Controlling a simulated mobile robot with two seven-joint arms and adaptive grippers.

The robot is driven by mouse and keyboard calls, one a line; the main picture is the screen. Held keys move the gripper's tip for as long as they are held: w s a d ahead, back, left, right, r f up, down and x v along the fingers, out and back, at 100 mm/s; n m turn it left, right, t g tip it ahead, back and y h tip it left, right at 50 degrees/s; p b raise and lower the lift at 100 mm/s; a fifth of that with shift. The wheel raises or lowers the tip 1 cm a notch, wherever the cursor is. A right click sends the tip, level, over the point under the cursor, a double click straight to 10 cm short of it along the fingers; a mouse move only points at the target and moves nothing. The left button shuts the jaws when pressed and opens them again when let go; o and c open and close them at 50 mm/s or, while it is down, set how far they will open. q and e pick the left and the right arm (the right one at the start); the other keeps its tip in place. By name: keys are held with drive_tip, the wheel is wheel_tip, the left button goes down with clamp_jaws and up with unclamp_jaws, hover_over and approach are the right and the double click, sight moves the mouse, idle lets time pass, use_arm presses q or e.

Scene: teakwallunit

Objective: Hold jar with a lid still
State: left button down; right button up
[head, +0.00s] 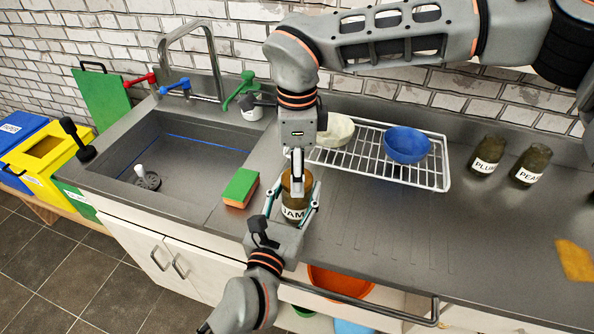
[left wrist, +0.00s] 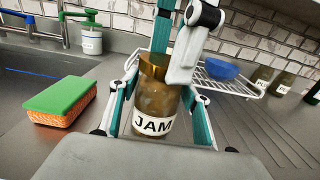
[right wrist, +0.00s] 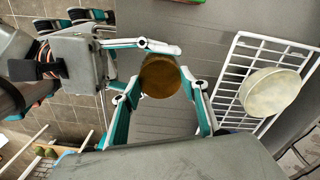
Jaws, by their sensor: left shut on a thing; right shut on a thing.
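A brown jar labelled JAM (head: 294,213) stands upright on the steel counter, right of the sink. It also shows in the left wrist view (left wrist: 155,104). My left gripper (head: 291,200) comes from the front and is shut on the jar's body, one finger on each side. My right gripper (head: 297,174) comes down from above and is shut on the jar's lid. The brown round lid (right wrist: 160,76) sits between its fingers in the right wrist view. In the head view my right gripper hides most of the lid.
A green and orange sponge (head: 240,188) lies left of the jar by the sink (head: 185,150). Behind right, a wire rack (head: 435,178) holds a pale round thing (head: 335,129) and a blue bowl (head: 407,145). Jars labelled PLUM (head: 487,157) and PEA (head: 531,165) stand further right. Counter between is clear.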

drive_tip(key=n, duration=1.4)
drive_tip(key=shift+r, duration=0.25)
drive_tip(key=shift+r, duration=0.85)
drive_tip(key=shift+r, duration=0.1)
drive_tip(key=shift+r, duration=1.95)
use_arm(q)
drive_tip(key=c, duration=1)
unclamp_jaws()
